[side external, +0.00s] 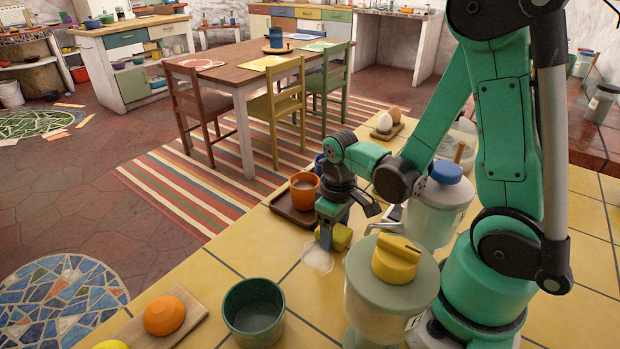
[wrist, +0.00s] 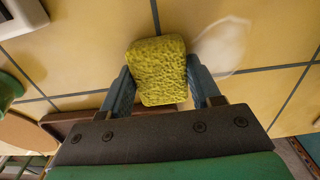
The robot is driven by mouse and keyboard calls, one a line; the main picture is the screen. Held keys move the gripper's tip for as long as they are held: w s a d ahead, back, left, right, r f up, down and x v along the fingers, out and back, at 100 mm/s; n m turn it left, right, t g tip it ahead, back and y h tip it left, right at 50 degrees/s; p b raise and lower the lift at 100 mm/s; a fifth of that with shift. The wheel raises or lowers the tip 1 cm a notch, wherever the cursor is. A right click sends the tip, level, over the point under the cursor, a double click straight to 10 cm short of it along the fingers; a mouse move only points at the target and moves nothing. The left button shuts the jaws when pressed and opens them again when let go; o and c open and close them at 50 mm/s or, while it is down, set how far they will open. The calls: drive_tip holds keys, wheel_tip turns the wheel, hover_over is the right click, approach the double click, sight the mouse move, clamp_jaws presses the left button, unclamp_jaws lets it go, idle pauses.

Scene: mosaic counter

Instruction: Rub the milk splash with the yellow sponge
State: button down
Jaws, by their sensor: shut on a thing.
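The yellow sponge (wrist: 157,70) is between the two fingers of my gripper (wrist: 158,88) in the wrist view, and the fingers are shut on it. In the side view my gripper (side external: 333,232) points down with the sponge (side external: 342,237) at its tip, close to the counter. The milk splash (side external: 318,257) is a pale patch on the yellow tiles, beside and just in front of the sponge. In the wrist view the splash (wrist: 222,45) lies right of the sponge, near its edge. I cannot tell whether the sponge touches the tiles.
A brown tray (side external: 291,216) with an orange cup (side external: 304,191) stands behind the gripper. A large jar with a yellow lid (side external: 396,260) stands close at front right, a blue-lidded jar (side external: 440,207) behind it. A green pot (side external: 254,312) and a board with an orange (side external: 164,315) are front left.

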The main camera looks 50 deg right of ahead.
sight(335, 229)
drive_tip(key=shift+f, duration=0.1)
drive_tip(key=shift+r, duration=3)
drive_tip(key=shift+r, duration=1.5)
